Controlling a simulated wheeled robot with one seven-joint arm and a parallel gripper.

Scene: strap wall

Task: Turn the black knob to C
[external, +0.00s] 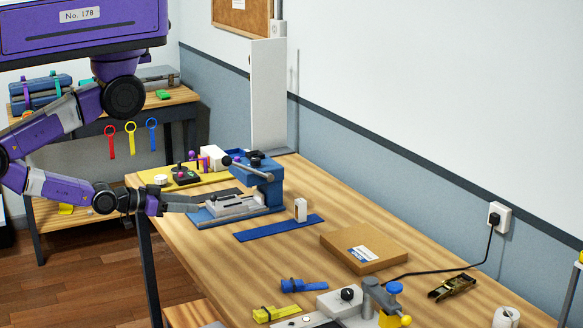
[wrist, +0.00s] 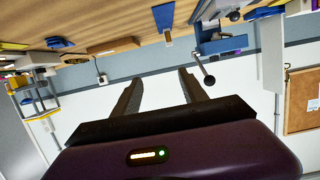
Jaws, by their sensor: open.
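A black knob (external: 347,294) sits on a light grey block at the front of the bench in the external view. Its pointer and any letters are too small to read. My gripper (external: 193,208) is at the far left end of the bench, beside the blue press, well away from the knob. In the wrist view my gripper (wrist: 159,76) has its two dark fingers spread apart with nothing between them. I cannot make out the knob for certain in the wrist view.
A blue press (external: 268,185) with a ball-ended lever stands close to my gripper; the lever's ball (wrist: 209,81) is near the right finger in the wrist view. A cardboard box (external: 364,247), a blue strip (external: 279,228), and blue (external: 303,285) and yellow (external: 277,313) clamps lie along the bench.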

